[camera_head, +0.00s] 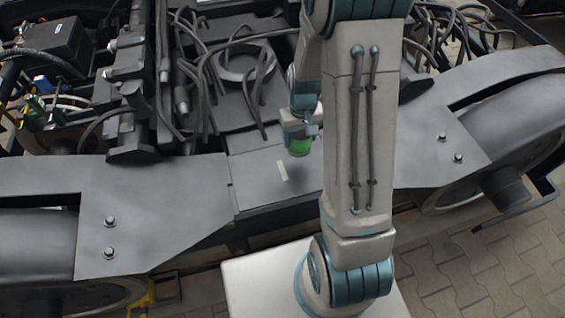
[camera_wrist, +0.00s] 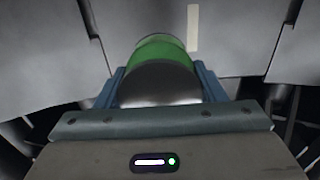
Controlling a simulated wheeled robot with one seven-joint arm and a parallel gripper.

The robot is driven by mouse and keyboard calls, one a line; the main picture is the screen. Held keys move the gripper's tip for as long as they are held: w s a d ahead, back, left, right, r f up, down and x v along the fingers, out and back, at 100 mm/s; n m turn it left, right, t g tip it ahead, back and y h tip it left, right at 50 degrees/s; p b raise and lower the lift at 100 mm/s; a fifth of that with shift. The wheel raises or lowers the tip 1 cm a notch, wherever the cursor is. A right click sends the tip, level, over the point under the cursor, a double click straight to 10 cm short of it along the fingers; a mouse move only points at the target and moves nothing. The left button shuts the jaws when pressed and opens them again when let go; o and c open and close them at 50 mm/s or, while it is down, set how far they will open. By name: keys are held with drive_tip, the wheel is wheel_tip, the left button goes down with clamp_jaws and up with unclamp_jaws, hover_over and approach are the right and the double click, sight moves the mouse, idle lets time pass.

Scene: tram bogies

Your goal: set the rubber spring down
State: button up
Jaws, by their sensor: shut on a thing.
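The rubber spring (camera_head: 299,147) is a short cylinder with a green band. In the wrist view the rubber spring (camera_wrist: 163,76) shows a dark grey face toward me and green around its far side. My gripper (camera_head: 301,131) is shut on it; the blue fingers (camera_wrist: 160,86) press on its left and right sides. In the head view it hangs over the flat grey plate of the bogie frame (camera_head: 262,180), beside a pale strip (camera_head: 283,171). Whether its underside touches the plate cannot be told.
Hoses and cables (camera_head: 205,75) and a round ring (camera_head: 245,62) lie behind the plate. Bolted side plates with wheels flank it left (camera_head: 150,215) and right (camera_head: 440,130). A black box (camera_head: 50,40) stands at upper left. The plate around the pale strip is bare.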

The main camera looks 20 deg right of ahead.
drive_tip(key=a+f, duration=0.1)
drive_tip(key=a, duration=0.1)
drive_tip(key=s+a+f, duration=0.1)
drive_tip(key=a+f, duration=0.1)
drive_tip(key=a, duration=0.1)
drive_tip(key=shift+s+a+f+b, duration=0.2)
drive_tip(key=shift+a+f+b, duration=0.1)
drive_tip(key=shift+a+b, duration=0.1)
drive_tip(key=shift+d+f+b, duration=0.1)
drive_tip(key=shift+f+b, duration=0.5)
drive_tip(key=shift+f, duration=1.3)
drive_tip(key=shift+f, duration=0.2)
drive_tip(key=o, duration=1.3)
drive_tip(key=shift+c, duration=0.2)
drive_tip(key=shift+r, duration=0.1)
